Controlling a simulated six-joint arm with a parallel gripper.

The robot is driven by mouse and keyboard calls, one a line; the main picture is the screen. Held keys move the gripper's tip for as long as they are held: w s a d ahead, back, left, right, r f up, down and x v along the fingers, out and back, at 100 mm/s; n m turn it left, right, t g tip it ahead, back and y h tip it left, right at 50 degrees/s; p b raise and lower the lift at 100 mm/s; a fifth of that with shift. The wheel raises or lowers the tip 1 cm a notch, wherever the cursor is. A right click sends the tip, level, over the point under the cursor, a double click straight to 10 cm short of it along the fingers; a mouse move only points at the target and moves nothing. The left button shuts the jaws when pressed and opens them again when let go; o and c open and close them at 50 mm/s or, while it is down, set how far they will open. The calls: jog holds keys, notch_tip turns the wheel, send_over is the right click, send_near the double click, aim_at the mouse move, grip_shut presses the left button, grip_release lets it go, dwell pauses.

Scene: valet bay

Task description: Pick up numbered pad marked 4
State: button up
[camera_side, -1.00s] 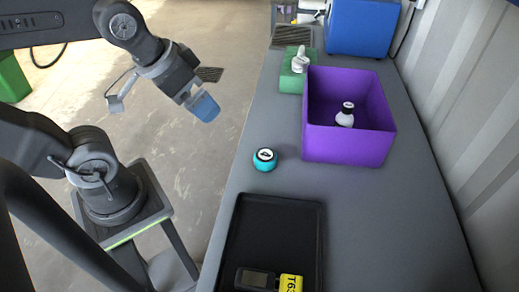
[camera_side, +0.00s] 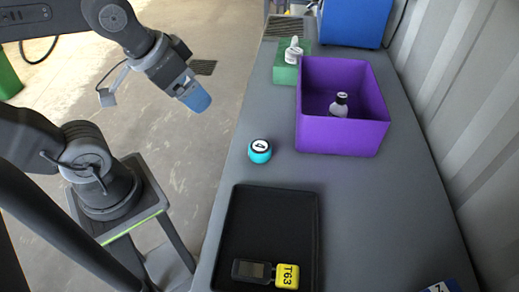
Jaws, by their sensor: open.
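My gripper (camera_side: 196,99), with blue fingertips, hangs over the floor left of the bench, pointing down and right. It is open and apart from the pad, up and to the left of it in the picture. No object shows in it, though the gap between its fingers is hard to see.
The purple bin (camera_side: 340,137) holds a small white bottle (camera_side: 339,105). Behind are a green block (camera_side: 286,75) with a white item on it and a blue box (camera_side: 356,22). A black tray (camera_side: 268,218) in front holds a dark device with a yellow T63 tag (camera_side: 287,276).

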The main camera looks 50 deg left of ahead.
jog(key=m+g, duration=0.6)
jog(key=m, duration=1.1)
send_over(260, 146)
notch_tip(260, 146, down, 6)
notch_tip(260, 146, down, 14)
jog(key=shift+d+r, duration=0.1)
jog(key=shift+r, duration=0.15)
jog(key=shift+c, duration=0.4)
jog(key=c, duration=0.9)
